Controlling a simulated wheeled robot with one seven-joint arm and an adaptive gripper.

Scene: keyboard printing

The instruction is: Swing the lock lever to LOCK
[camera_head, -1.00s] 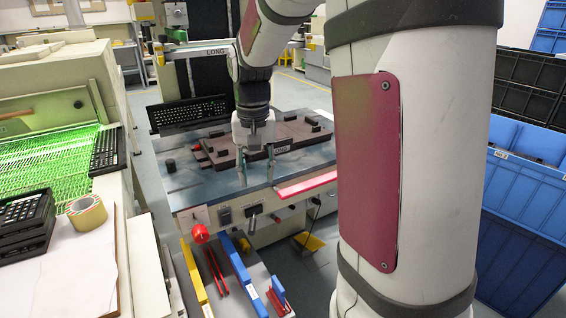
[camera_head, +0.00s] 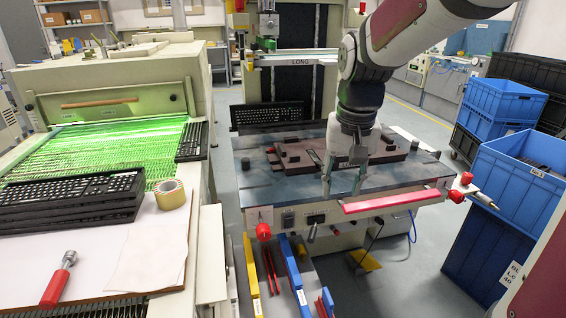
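My gripper (camera_head: 342,185) points down above the front of the printing machine's bed (camera_head: 280,193), near the dark fixture plate (camera_head: 300,151). Its two fingers are apart with nothing visible between them. On the front panel below it are a small dark lever (camera_head: 311,231) and, to its left, a red knob (camera_head: 263,232). At the bed's right end a red-knobbed handle (camera_head: 458,195) sticks out. I cannot read a LOCK label, so I cannot tell which of these is the lock lever. My gripper appears clear of all of them.
A red bar (camera_head: 395,202) runs along the bed's front edge. Blue and yellow tools stand in a rack (camera_head: 285,270) below. A keyboard (camera_head: 267,115) is behind the bed. Stacked blue crates (camera_head: 515,165) stand at the right. A side table (camera_head: 95,240) with keyboards, tape and a red-handled tool is at left.

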